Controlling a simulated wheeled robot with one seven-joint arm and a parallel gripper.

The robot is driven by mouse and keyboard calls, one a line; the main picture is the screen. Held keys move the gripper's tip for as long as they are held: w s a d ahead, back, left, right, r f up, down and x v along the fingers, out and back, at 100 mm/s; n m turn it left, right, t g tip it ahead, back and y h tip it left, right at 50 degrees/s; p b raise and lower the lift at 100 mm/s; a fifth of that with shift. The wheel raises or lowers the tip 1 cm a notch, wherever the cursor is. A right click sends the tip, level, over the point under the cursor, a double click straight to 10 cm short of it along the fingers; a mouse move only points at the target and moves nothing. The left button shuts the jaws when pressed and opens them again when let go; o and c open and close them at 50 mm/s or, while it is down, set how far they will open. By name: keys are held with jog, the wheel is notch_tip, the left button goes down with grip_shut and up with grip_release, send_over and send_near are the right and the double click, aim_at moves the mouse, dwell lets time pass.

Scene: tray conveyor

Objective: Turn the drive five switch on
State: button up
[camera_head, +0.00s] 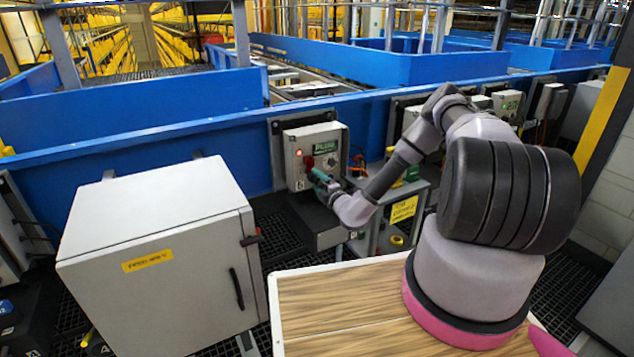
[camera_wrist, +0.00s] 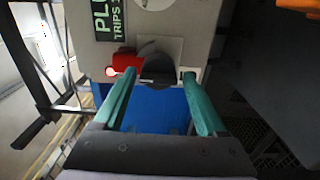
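A light grey control box (camera_head: 318,146) is mounted on the blue conveyor side in the head view, with a lit red lamp (camera_head: 299,153) on its face. In the wrist view the box face (camera_wrist: 190,20) shows a dark rotary knob (camera_wrist: 157,68) on a grey square plate, with a red part beside it (camera_wrist: 126,60). My gripper (camera_head: 316,175) is at the lower front of this box. In the wrist view its two green fingers are apart, one on each side of the knob; I cannot tell whether they touch it. No drive number is legible.
A green label (camera_wrist: 106,20) on the box reads partly "PLU" and "TRIPS". A large grey cabinet (camera_head: 160,250) stands at the left. A small grey stand (camera_head: 405,195) with a yellow sign is right of the box. More control boxes (camera_head: 507,103) line the conveyor.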

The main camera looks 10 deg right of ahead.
dwell(0.3)
jog(key=v, duration=1)
jog(key=shift+s, duration=0.35)
jog(key=shift+d+r, duration=0.1)
jog(key=shift+r, duration=0.05)
jog(key=a+r+n+g+y, duration=0.25)
jog(key=r+n+y, duration=0.45)
jog(key=r, duration=0.4)
jog(key=s+a+r+n+g+y, duration=0.1)
jog(key=s+a+r+n+g, duration=0.25)
jog(key=r+n, duration=0.3)
jog(key=s+a+r+n+g+y, duration=0.1)
jog(key=s+a+r+n+g, duration=0.15)
jog(key=r+n+g, duration=0.45)
jog(key=s+a+r+n+g+y, duration=0.1)
jog(key=s+a+r+n+g, duration=0.15)
jog(key=s+r+n, duration=0.4)
jog(key=s+d+r+n+t+h, duration=0.5)
jog(key=s+d+r+n+h, duration=0.8)
jog(key=s+r+n, duration=0.3)
jog(key=r+n, duration=0.1)
jog(key=n, duration=0.2)
jog(key=shift+d+n+h, duration=0.3)
